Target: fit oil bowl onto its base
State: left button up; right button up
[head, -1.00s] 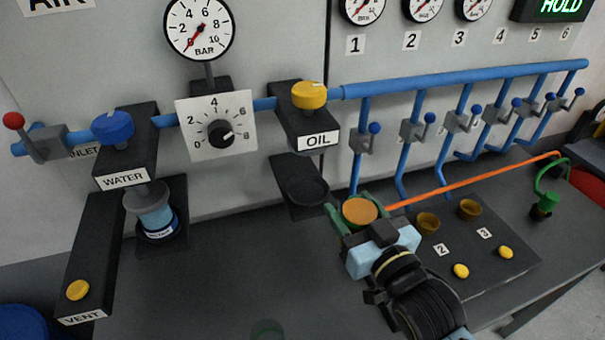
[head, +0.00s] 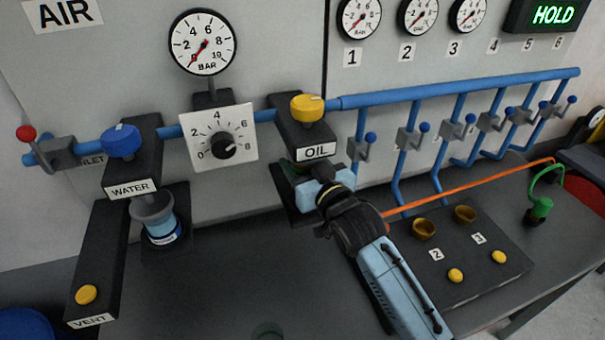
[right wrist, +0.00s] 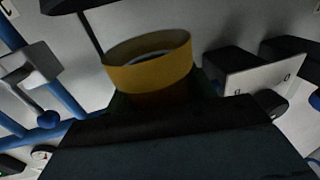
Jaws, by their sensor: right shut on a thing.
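The oil bowl (right wrist: 148,72) is an open-rimmed amber cup in the right wrist view, held at the front of my right gripper (head: 298,172). The gripper is shut on it, below the OIL label (head: 319,152). In the head view the gripper hides the bowl. The base, a black bracket plate (head: 281,188) on the wall under the oil unit, shows only at its left edge. I cannot tell whether bowl and base touch. A yellow knob (head: 307,107) tops the oil unit. My left gripper is not in view.
The water unit with its clear blue bowl (head: 160,222) stands left. A dial plate (head: 219,138) sits between the units. Blue pipes with valves run right, above a dark board (head: 480,250) with amber cups and yellow buttons.

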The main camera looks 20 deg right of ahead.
jog(key=shift+w+f, duration=0.1)
jog(key=shift+w, duration=0.1)
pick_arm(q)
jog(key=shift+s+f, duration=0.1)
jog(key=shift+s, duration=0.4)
pick_arm(e)
jog(key=shift+f, duration=1.6)
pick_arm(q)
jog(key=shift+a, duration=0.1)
pick_arm(e)
jog(key=shift+f, duration=0.35)
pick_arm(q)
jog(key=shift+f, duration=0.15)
pick_arm(e)
jog(key=o, duration=1.2)
jog(key=shift+s, duration=0.1)
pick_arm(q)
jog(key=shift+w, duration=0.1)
pick_arm(e)
jog(key=shift+o, duration=0.2)
jog(key=shift+r, duration=0.4)
jog(key=s+d, duration=0.2)
jog(key=s, duration=0.9)
jog(key=shift+s+d, duration=0.15)
jog(key=shift+s, duration=0.2)
